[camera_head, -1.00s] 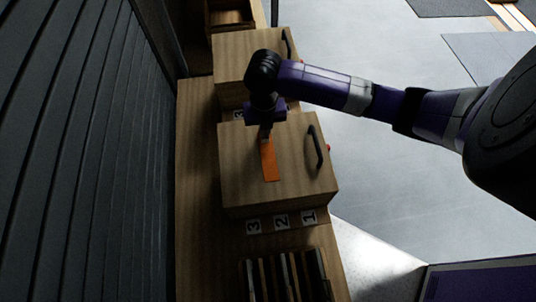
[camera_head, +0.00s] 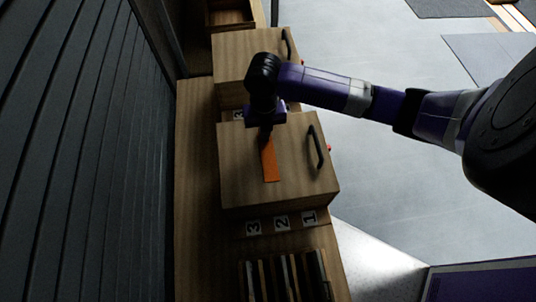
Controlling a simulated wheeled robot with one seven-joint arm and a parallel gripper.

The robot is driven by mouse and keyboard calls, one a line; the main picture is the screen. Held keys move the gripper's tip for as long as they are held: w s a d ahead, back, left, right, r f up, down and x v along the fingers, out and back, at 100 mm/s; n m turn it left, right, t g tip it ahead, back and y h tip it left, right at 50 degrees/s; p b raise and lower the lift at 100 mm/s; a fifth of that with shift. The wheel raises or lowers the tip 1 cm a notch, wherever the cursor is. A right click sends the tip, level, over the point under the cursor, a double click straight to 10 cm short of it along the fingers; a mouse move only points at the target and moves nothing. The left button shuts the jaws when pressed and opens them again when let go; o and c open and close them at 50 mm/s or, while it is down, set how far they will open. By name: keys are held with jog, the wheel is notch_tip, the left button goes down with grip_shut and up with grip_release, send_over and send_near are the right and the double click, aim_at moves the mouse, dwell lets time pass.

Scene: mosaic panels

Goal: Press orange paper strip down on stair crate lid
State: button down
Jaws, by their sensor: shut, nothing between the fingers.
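The orange paper strip (camera_head: 270,162) lies lengthwise on the wooden lid of the middle crate (camera_head: 235,178). Its far end is hidden under my gripper. My gripper (camera_head: 265,138) is shut and empty, pointing down at the far end of the strip. I cannot tell from this view whether the fingertips touch the strip or hover just above it. The crate has a black handle (camera_head: 317,147) on the right of its lid.
A second wooden crate (camera_head: 230,60) with a handle stands behind. In front are number labels 3, 2 and 1 (camera_head: 281,222) and a slotted rack (camera_head: 285,278). A dark slatted wall (camera_head: 85,150) runs along the left. Open floor (camera_head: 400,190) lies to the right.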

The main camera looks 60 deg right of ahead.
jog(key=shift+r, duration=0.1)
notch_tip(320, 180, up, 8)
jog(key=p, duration=0.6)
dwell(0.3)
dwell(0.5)
